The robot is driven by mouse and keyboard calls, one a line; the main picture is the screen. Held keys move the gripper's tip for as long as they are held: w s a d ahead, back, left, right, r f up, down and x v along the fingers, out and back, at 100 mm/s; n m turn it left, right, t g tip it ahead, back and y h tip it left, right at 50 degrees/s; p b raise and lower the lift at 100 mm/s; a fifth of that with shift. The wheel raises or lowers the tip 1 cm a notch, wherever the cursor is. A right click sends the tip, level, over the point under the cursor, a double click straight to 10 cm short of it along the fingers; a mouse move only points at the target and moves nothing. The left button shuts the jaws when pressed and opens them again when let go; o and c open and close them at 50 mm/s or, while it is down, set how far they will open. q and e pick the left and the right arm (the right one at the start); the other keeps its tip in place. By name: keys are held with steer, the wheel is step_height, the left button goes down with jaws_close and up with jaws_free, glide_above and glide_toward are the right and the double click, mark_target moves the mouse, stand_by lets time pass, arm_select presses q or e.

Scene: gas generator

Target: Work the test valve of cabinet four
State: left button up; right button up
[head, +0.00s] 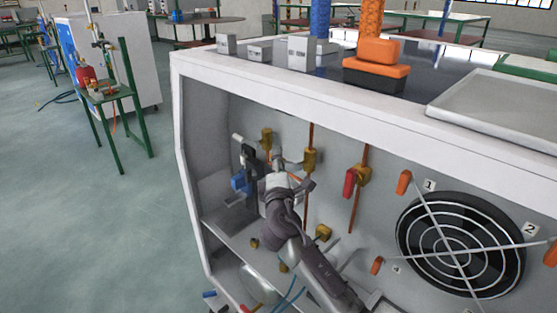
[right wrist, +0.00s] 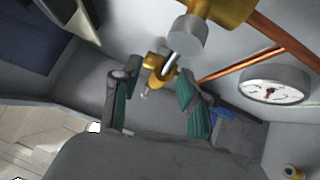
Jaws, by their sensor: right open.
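The white cabinet (head: 300,90) has an open front, with several brass valves and copper pipes on its inner back panel. My right gripper (head: 290,172) is inside it, in front of these fittings. In the right wrist view the right gripper (right wrist: 158,100) is open, with teal pads apart and nothing held. A brass valve (right wrist: 155,66) with a metal stem shows just beyond and between the fingertips; I cannot tell whether they touch it. A larger brass fitting (right wrist: 228,8) is above. I cannot read a label naming the test valve. My left gripper is not in view.
A red-handled valve (head: 350,183) and a round black fan grille (head: 460,245) with numbered labels are to the right. A blue part (head: 240,181) sits left of the gripper. A gauge (right wrist: 275,88) is close on the right. Open floor (head: 100,210) lies left.

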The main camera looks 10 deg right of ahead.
steer(key=shift+w+d+r, duration=0.1)
steer(key=shift+w+d, duration=0.05)
steer(key=shift+w, duration=0.55)
jaws_close()
